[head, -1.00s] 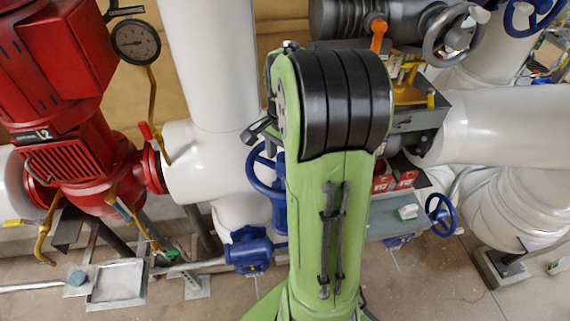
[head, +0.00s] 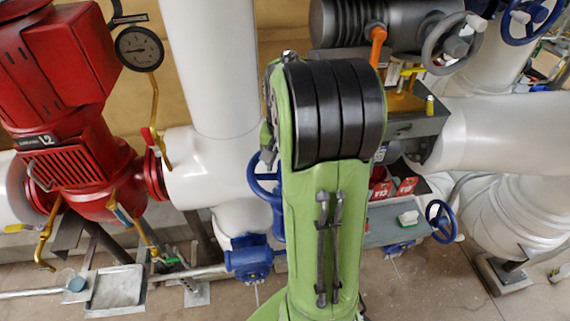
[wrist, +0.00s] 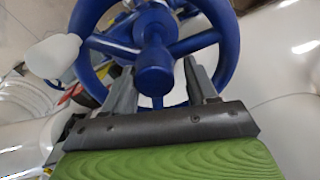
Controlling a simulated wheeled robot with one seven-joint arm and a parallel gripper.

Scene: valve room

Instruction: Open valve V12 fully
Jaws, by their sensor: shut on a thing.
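A blue handwheel (wrist: 222,45) with spokes and a round hub (wrist: 154,72) fills the upper middle of the wrist view. My gripper (wrist: 162,85) is shut on the handwheel, with one grey finger on each side of the hub's lower end. The exact contact is hard to see. In the head view, my green arm hides the gripper. A blue handwheel (head: 258,178) shows partly beside the arm, above a blue valve body (head: 248,258). I cannot read any V12 label.
A red pump (head: 75,150) and a pressure gauge (head: 139,48) stand at left. Large white pipes (head: 210,70) rise behind. At right are a smaller blue handwheel (head: 441,221), a grey handwheel (head: 430,55) and red boxes (head: 406,186).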

